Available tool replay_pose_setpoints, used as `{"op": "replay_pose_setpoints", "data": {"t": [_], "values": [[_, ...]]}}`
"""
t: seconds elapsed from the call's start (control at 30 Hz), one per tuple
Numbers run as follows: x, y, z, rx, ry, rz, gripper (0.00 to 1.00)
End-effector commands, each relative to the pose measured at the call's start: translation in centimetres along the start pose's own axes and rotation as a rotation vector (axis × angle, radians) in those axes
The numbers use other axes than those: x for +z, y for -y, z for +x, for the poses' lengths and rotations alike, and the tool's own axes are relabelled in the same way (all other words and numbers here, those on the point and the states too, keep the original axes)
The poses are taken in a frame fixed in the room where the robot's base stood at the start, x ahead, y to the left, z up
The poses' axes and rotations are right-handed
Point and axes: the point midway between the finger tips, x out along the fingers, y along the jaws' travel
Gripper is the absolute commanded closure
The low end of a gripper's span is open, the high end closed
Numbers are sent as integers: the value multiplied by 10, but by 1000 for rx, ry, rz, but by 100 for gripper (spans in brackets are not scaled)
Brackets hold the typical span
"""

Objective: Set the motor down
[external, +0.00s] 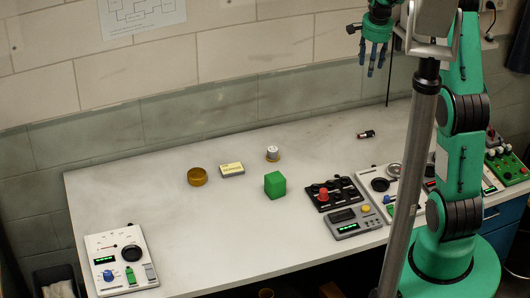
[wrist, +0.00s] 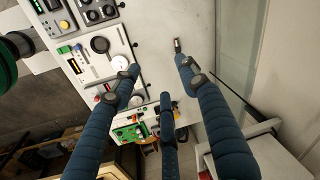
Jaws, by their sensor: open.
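My gripper (external: 376,66) is high above the back right of the bench, with its fingers pointing down. It is open, and nothing shows between its spread blue fingers in the wrist view (wrist: 160,77). A small dark cylinder with a shiny end (external: 366,134), perhaps the motor, lies on its side on the bench below my gripper. It also shows in the wrist view (wrist: 177,45), beyond the fingertips and apart from them.
A control panel (external: 121,260) stands at the front left, and several more panels (external: 354,222) line the right. The front middle is clear.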

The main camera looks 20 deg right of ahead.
Motion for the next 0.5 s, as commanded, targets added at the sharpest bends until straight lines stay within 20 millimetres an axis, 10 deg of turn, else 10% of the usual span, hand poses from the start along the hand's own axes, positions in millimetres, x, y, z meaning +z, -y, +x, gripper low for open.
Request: {"op": "replay_pose_setpoints", "data": {"t": [0.5], "values": [[93, -67, -120, -81, -69, -333, 56]]}}
